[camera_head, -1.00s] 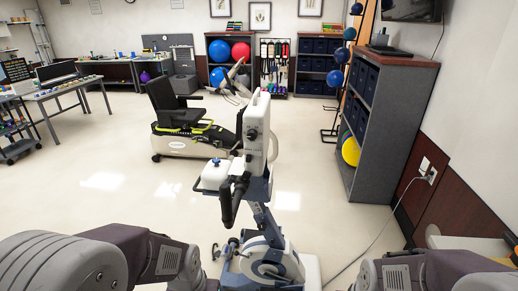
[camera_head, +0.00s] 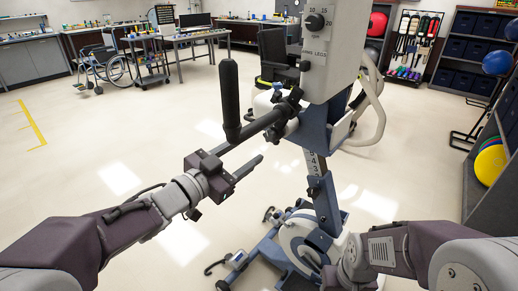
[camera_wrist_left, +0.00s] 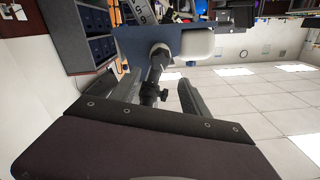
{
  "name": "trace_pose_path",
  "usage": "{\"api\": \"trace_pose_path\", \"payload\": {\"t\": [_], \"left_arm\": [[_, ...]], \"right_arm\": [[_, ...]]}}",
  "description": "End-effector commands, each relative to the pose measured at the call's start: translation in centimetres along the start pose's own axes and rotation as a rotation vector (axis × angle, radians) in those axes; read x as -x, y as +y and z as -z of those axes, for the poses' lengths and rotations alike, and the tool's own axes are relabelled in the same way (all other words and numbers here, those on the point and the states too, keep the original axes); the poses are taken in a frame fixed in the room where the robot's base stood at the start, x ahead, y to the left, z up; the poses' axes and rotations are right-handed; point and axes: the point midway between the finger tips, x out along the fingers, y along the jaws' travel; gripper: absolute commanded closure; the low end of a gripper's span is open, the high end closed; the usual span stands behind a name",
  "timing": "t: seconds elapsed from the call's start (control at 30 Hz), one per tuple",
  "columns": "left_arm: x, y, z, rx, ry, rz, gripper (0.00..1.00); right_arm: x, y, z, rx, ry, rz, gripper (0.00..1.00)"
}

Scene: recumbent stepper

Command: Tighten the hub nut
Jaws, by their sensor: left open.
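The stepper's white upper housing (camera_head: 332,50) with a dial stands at top centre in the head view, on a blue-grey column (camera_head: 323,195). A black crank arm (camera_head: 262,123) with an upright black grip (camera_head: 230,95) reaches out from its side. I cannot single out the hub nut; dark clamps and knobs (camera_head: 287,108) crowd the hub. My left gripper (camera_head: 247,151) is open, its fingers pointing toward the hub, just below the crank arm. In the left wrist view, a dark shaft with a small knob (camera_wrist_left: 162,95) shows between the open fingers (camera_wrist_left: 150,78).
The stepper's base (camera_head: 290,240) with its round flywheel cover stands below on the floor. A wheelchair (camera_head: 100,68) and workbenches are far behind at left. A shelf with yellow discs (camera_head: 490,165) stands at right. The floor at left is clear.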

Motion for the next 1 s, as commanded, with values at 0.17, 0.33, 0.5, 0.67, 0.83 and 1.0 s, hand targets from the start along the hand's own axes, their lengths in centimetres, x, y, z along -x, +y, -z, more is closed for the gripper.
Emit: {"api": "trace_pose_path", "payload": {"t": [0.17,0.33,0.5,0.67,0.83,1.0], "left_arm": [[-2.2,-0.1,0.7,0.006,-0.004,-0.006,0.46],[-5.9,0.1,-0.1,0.000,-0.001,-0.003,0.46],[-8.4,0.0,-0.1,0.000,-0.002,0.000,0.46],[-9.1,-0.1,0.0,0.002,-0.003,0.002,0.46],[-9.1,-0.1,0.0,0.002,-0.003,0.003,0.46],[-9.1,-0.1,0.0,0.002,-0.004,0.002,0.88]], "right_arm": [[2.2,0.0,0.2,0.000,0.000,0.000,0.50],[0.8,0.0,0.1,0.000,0.000,0.000,0.50],[0.4,0.0,0.0,0.000,0.000,0.000,0.50],[0.3,0.0,0.0,0.000,0.000,0.000,0.50],[0.4,0.0,0.0,0.000,0.000,0.000,0.50],[0.4,0.0,0.0,0.000,0.000,0.000,0.50]]}}
